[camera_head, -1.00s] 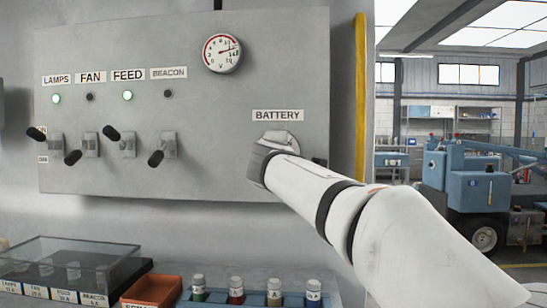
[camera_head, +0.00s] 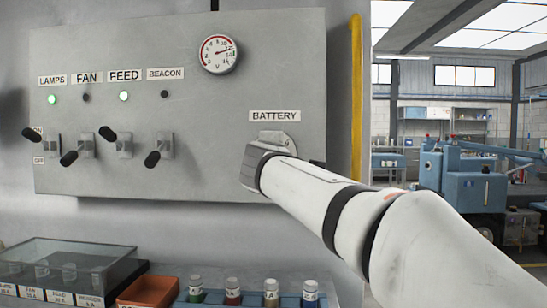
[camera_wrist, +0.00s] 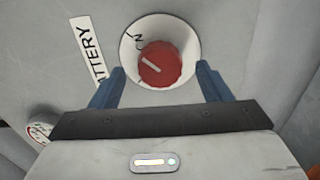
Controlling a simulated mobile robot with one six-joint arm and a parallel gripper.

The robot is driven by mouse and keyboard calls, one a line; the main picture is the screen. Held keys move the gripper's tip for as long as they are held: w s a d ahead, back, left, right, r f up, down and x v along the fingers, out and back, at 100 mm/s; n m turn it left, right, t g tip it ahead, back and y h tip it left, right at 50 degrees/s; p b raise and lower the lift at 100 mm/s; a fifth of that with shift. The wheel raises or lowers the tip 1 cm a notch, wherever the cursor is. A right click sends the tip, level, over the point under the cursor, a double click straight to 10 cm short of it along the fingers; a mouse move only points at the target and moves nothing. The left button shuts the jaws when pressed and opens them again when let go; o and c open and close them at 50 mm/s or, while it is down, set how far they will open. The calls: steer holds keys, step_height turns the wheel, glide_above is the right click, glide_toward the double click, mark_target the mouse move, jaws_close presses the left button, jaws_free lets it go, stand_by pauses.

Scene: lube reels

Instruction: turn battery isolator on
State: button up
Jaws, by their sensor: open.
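The battery isolator is a red round knob (camera_wrist: 160,64) with a white pointer line, set on a pale round plate (camera_wrist: 187,35) in the wrist view. Part of an "ON" mark shows on the plate beside the knob. The BATTERY label (camera_head: 275,116) sits above the isolator's place on the panel in the head view. There my arm and wrist hide the knob. My gripper (camera_wrist: 160,80) is open, with one blue finger on each side of the knob. Gaps show between the fingers and the knob; I cannot tell its exact depth.
The grey panel (camera_head: 220,120) carries a gauge (camera_head: 219,54) and several black-tipped levers; the LAMPS and FEED lights are green. Below are a clear-lidded box (camera_head: 70,262), an orange bin (camera_head: 148,291) and a blue rack of capped bottles (camera_head: 232,290). A yellow post (camera_head: 356,100) stands right.

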steer(key=shift+s+a, duration=0.1)
steer(key=shift+s, duration=2.3)
